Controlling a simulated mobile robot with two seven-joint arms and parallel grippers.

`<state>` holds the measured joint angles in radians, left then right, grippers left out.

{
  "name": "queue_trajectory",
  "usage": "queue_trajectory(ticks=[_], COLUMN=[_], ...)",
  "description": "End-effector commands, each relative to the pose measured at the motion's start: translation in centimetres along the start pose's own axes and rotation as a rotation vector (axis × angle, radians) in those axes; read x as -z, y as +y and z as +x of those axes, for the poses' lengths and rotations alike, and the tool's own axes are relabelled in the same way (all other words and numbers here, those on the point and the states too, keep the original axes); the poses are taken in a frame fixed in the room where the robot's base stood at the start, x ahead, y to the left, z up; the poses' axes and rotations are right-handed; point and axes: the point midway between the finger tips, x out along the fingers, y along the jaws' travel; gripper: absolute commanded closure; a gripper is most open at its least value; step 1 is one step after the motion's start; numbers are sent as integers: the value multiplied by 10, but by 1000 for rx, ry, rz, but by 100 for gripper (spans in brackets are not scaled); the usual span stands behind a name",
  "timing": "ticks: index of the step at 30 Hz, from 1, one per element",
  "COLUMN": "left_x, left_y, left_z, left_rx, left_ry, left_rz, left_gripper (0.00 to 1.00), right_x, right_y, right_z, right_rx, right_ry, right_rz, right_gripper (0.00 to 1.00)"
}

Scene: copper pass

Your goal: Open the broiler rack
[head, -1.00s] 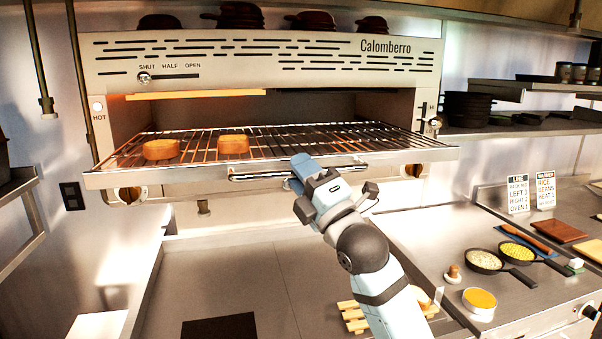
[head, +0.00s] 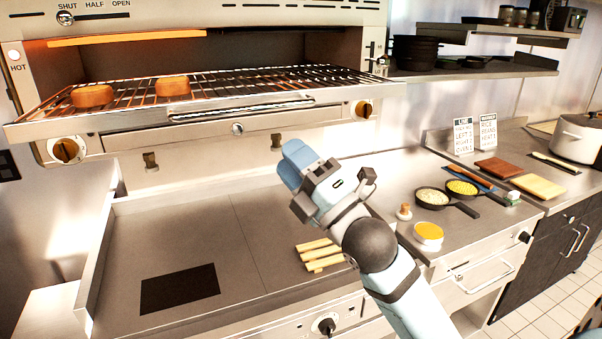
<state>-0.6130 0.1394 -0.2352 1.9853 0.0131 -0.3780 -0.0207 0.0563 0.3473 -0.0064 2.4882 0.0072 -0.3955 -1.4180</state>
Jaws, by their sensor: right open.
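The broiler rack (head: 130,122) is a wire grid with a steel front edge, and it stands out of the broiler's open mouth. Its bar handle (head: 240,110) runs along the front edge. Two round browned pieces sit on the left of the grid, a left one (head: 93,96) and a right one (head: 172,87). My right gripper (head: 292,158) is below and to the right of the handle, apart from it. It is open and holds nothing that I can see. My left gripper is not in view.
A flat griddle (head: 190,240) with a dark plate (head: 180,289) lies below the broiler. Yellow slatted sticks (head: 320,254) lie near my right arm. Two small pans, a left one (head: 433,198) and a right one (head: 463,188), stand on the right counter. A pot (head: 578,137) stands far right.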

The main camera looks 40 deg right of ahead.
Motion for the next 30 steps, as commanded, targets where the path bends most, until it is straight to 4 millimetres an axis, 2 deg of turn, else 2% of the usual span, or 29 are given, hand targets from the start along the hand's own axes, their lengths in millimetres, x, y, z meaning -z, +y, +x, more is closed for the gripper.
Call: queue_trajectory(ticks=[3,9,26,29,30], left_x=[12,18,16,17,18], left_y=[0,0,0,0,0], left_z=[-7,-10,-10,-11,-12], left_rx=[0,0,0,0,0], left_ry=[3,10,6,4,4], left_rz=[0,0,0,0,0], left_gripper=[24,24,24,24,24], right_x=[-1,0,0,1,3], right_y=[4,3,3,-5,-14], right_z=[-7,-16,-17,-18,-19], right_rx=[2,0,-1,20,46], right_ry=[0,1,0,2,2], right_rz=[1,0,0,30,67], right_gripper=[58,58,58,58,58])
